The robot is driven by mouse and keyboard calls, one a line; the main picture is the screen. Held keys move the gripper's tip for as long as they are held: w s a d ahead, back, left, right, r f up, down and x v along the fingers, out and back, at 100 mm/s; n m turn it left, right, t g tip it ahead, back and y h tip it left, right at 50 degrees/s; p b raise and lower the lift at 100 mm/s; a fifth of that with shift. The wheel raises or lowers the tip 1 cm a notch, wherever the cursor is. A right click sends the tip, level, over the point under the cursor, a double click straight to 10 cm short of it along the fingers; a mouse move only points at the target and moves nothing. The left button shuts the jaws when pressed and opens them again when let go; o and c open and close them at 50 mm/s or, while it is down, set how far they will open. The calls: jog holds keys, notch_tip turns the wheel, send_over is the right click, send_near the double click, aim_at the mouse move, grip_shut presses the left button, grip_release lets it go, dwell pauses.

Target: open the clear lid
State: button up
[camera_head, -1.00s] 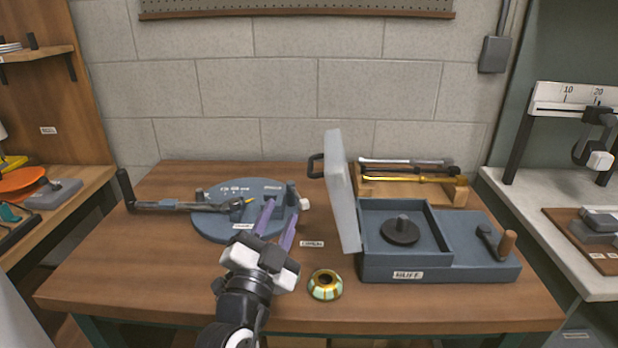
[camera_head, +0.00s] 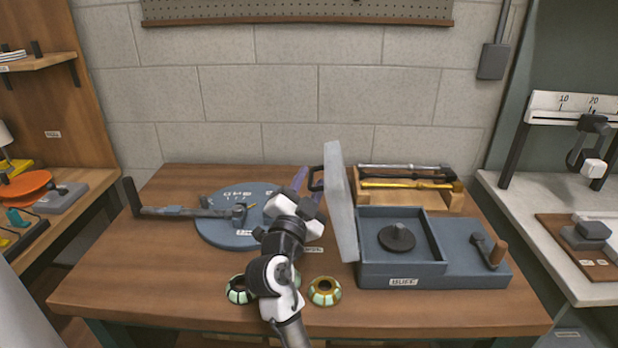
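The clear lid (camera_head: 341,200) is a frosted, translucent panel. It stands nearly upright along the left side of the blue-grey box (camera_head: 405,278) labelled BUFF, so the box is uncovered. A black handle (camera_head: 314,172) sticks out from the lid's left face. My gripper (camera_head: 304,182) is just left of the lid, with its purple fingers close to the handle. The fingers are partly hidden by my wrist; contact with the handle and the gap between them are unclear.
A round blue plate (camera_head: 215,222) with a grey lever (camera_head: 175,211) lies left. Two ringed parts (camera_head: 324,291) (camera_head: 238,290) sit near the front edge, beside my arm. A wooden rack (camera_head: 440,198) holding rods stands behind the box. A crank (camera_head: 490,248) is on the box's right.

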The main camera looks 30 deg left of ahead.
aim_at(335, 172)
jog(key=shift+w, duration=0.1)
grip_shut()
dwell(0.3)
jog(key=d+r+m, duration=0.1)
jog(key=w+d+m+h, duration=0.1)
jog(key=w+d+r+m+b, duration=0.1)
jog(key=m, duration=0.1)
jog(key=shift+w+d+r+g+h, duration=0.15)
jog(key=shift+d+r+g+h, duration=0.15)
jog(key=shift+d+r, duration=0.1)
jog(key=shift+w+d+r+m, duration=0.1)
jog(key=shift+w+d+m, duration=0.2)
jog(key=shift+m, duration=0.2)
grip_release()
jog(key=shift+s, duration=0.1)
